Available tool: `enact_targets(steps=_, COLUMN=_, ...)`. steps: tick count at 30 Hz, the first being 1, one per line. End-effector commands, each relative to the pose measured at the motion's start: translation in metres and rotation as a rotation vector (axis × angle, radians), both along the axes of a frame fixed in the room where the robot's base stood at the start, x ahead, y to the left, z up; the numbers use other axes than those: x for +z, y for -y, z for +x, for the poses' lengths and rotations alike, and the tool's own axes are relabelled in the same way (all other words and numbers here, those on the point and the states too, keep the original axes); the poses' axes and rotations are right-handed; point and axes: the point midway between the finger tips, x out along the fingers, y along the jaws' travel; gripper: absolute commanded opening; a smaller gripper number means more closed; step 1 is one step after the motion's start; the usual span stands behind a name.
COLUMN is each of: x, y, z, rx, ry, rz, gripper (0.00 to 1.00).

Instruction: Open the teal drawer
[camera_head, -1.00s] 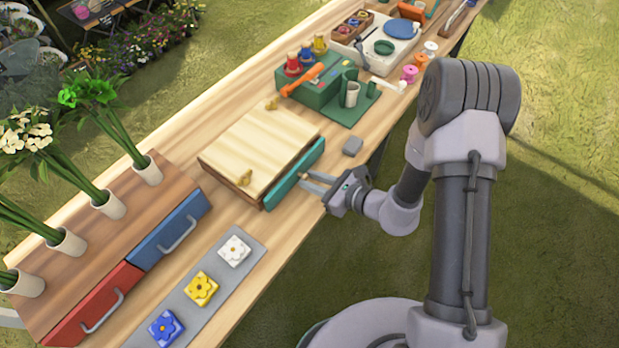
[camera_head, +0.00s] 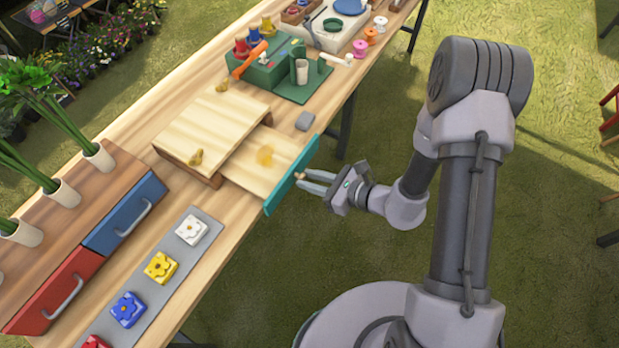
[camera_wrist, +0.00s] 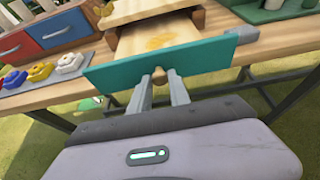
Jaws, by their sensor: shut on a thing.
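The teal drawer (camera_head: 291,176) is pulled well out of its light wooden box (camera_head: 215,125), and its front hangs past the table's front edge. A yellowish flat item (camera_head: 265,156) lies inside on the drawer's bare wooden floor. My gripper (camera_head: 302,180) is at the teal front, its fingers shut on the small wooden knob. In the wrist view the teal front (camera_wrist: 205,58) spans the middle, and my gripper (camera_wrist: 163,85) has a finger on each side of the knob (camera_wrist: 160,75).
Red (camera_head: 55,290) and blue (camera_head: 125,215) drawers stand at left, beside a grey strip with flower tiles (camera_head: 162,267). Grass is open in front of the table.

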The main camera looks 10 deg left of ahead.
Motion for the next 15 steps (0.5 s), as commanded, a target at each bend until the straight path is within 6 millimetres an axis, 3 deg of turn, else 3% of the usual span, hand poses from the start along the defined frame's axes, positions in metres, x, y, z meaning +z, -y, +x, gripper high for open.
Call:
enact_targets(steps=4, x=0.0, y=-0.0002, z=-0.0001, rx=0.001, ry=0.0, rz=0.0, gripper=0.0)
enact_targets(steps=5, x=0.0, y=-0.0002, z=-0.0001, rx=0.001, ry=0.0, rz=0.0, gripper=0.25)
enact_targets(steps=8, x=-0.0001, y=-0.0002, z=0.0, rx=0.0, ry=0.0, rz=0.0, gripper=0.44)
enact_targets(steps=15, x=0.0, y=-0.0002, z=0.0001, rx=0.0, ry=0.0, rz=0.0, gripper=0.45)
